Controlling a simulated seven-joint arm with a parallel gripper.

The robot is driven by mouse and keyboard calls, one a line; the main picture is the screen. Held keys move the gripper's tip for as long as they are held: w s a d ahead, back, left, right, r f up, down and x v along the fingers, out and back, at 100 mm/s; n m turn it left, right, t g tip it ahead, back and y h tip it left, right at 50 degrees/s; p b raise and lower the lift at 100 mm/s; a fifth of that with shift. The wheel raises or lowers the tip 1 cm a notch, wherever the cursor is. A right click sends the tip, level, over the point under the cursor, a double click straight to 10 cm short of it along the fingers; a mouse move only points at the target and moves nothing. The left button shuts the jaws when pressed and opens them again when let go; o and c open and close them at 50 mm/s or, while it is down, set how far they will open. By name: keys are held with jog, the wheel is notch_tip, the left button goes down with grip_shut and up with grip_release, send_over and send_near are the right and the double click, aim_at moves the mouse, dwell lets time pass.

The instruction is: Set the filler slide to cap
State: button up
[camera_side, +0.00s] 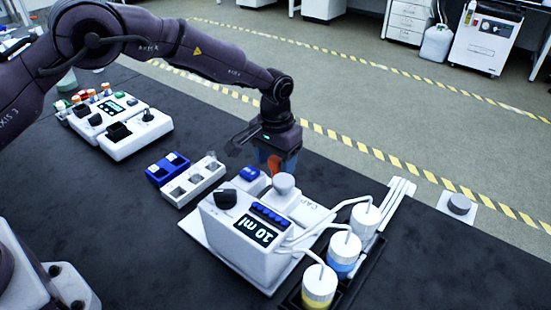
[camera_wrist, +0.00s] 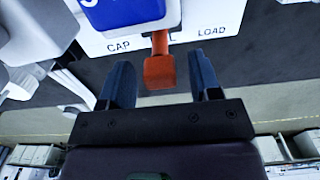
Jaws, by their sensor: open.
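The filler (camera_side: 240,240) is a white machine with a "10 ml" display and dark and pale knobs. Its slide has a blue block (camera_wrist: 125,12), with an orange handle (camera_wrist: 159,71) sticking out. On the white label plate (camera_wrist: 215,28), "CAP" is left, "LOAD" is right, and the handle covers most of the middle word, leaving only an "L". My gripper (camera_wrist: 160,62) is open, its two dark blue fingers on either side of the handle, with a gap on each side. In the side view the orange handle (camera_side: 275,164) shows between the fingers.
White bottles with tubes (camera_side: 343,254) stand in a black tray right of the filler. A white rack (camera_side: 193,183) and a blue rack (camera_side: 167,168) sit to its left. A control box with knobs (camera_side: 122,128) is further left. A grey button (camera_side: 459,204) is at right.

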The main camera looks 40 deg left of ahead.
grip_shut()
jog(key=d, duration=0.8)
jog(key=shift+d, duration=0.1)
jog(key=shift+c, duration=0.7)
grip_release()
jog(key=shift+r, duration=0.1)
jog(key=shift+o, duration=0.7)
notch_tip(320, 180, up, 13)
